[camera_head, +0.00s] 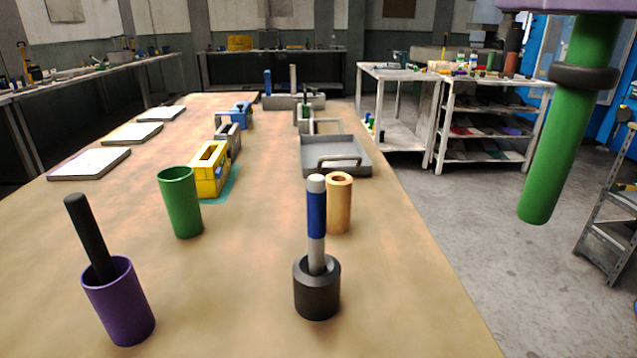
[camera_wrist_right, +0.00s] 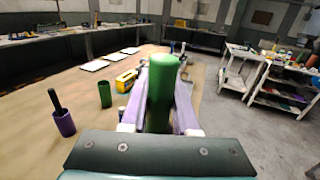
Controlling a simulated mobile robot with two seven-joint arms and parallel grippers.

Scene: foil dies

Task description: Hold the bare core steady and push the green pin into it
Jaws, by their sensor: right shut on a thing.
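The bare core looks to be the tan hollow tube (camera_head: 346,215), standing upright on the table just behind a black cup. Its open top faces up and its left side is partly hidden by the blue and grey pin. The green pin (camera_head: 550,155) hangs nearly upright, slightly tilted, with a dark collar near its top, in the air right of the table. My right gripper (camera_wrist_right: 164,85) is shut on the green pin, which also shows between its purple fingers in the right wrist view (camera_wrist_right: 160,100). My left gripper is not in view.
A black cup (camera_head: 316,292) holds a blue and grey pin. A purple tube (camera_head: 118,305) holds a leaning black pin. An empty green tube (camera_head: 180,205), a yellow block (camera_head: 210,180) and a grey tray (camera_head: 322,165) stand on the table. Its front middle is clear.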

